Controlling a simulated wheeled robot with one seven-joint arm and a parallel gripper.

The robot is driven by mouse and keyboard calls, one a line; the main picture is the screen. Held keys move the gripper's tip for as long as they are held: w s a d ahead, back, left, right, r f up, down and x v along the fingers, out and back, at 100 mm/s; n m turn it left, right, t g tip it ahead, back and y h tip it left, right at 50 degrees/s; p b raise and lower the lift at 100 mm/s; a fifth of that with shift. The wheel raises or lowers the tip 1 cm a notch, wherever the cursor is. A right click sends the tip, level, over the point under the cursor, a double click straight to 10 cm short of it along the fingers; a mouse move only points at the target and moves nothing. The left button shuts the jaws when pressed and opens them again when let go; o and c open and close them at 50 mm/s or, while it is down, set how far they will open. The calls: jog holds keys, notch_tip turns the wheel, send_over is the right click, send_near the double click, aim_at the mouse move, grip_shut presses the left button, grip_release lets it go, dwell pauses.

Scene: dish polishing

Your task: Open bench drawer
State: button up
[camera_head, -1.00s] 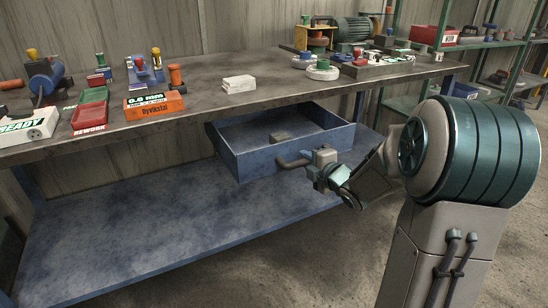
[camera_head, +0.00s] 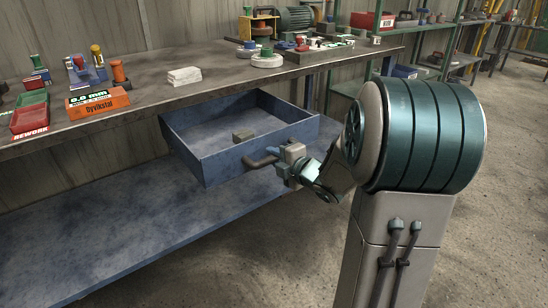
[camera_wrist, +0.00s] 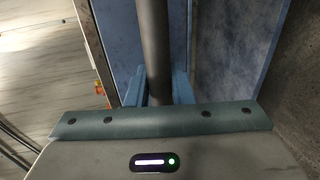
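The blue bench drawer (camera_head: 225,166) hangs under the bench top and is pulled well out, with much of its inside showing. A small grey-green block (camera_head: 243,135) lies on its floor. The dark bar handle (camera_head: 258,163) is on the drawer's front. My gripper (camera_head: 274,155) is at the handle's right part. In the wrist view the handle (camera_wrist: 154,45) runs between my two blue fingers (camera_wrist: 159,88), which sit close on either side of it. The fingertips are partly hidden in the head view.
The bench top (camera_head: 215,78) holds an orange box (camera_head: 98,103), a red tray (camera_head: 30,119), a white stack (camera_head: 184,76) and a motor (camera_head: 295,20). A blue lower shelf (camera_head: 150,225) lies below the drawer. Concrete floor is clear at the right.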

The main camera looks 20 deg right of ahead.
jog(key=o, duration=0.3)
jog(key=p+v, duration=0.3)
jog(key=v, duration=1.1)
jog(key=shift+f, duration=0.1)
jog(key=shift+w, duration=0.1)
notch_tip(320, 180, up, 14)
jog(key=d+m+g+h+p, duration=0.1)
jog(key=m+g+h+p, duration=0.3)
jog(key=m+h+p, duration=0.65)
jog(key=s+a+r+m+g+y+p, duration=0.2)
jog(key=s+a+r+m+p, duration=0.1)
jog(key=s+a+p, duration=0.1)
jog(key=s+a+r+m+g+y+p, duration=0.1)
jog(key=s+a+r+m+g+p, duration=0.2)
jog(key=s+a+m+p, duration=0.1)
jog(key=s+a+r+m+g+y+p, duration=0.2)
jog(key=s+a+r+m+g+p, duration=0.1)
jog(key=p, duration=0.5)
jog(key=shift+s+a+r+m+y, duration=0.1)
jog(key=shift+s+a+r+m, duration=0.1)
jog(key=shift+s+a, duration=0.35)
jog(key=shift+s+a+r+m+y, duration=0.15)
jog(key=shift+s+a+r+m, duration=0.15)
jog(key=shift+s, duration=0.4)
jog(key=shift+s+a+r+m+y, duration=0.1)
jog(key=shift+s+a+m, duration=0.05)
jog(key=shift+s+a, duration=0.45)
